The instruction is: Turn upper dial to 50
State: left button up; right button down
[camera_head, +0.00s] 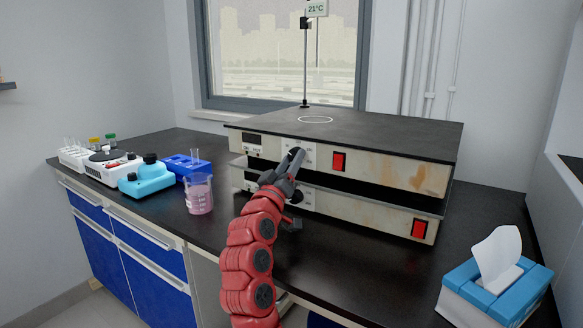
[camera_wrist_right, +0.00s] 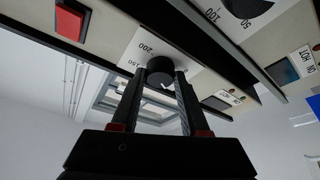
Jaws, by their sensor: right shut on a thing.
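My left gripper is not in view.
Red switches sit right of the dials on the upper (camera_head: 339,161) and lower (camera_head: 419,229) units. A beaker of pink liquid (camera_head: 199,196), a turquoise device (camera_head: 146,180) and a blue rack (camera_head: 187,164) stand left. A tissue box (camera_head: 497,290) is at the front right.

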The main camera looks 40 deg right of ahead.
jog(key=c, duration=0.7)
grip_release()
jog(key=p+v, duration=0.1)
jog(key=v, duration=0.6)
jog(key=shift+s+a+f+p, duration=0.15)
jog(key=shift+p, duration=0.15)
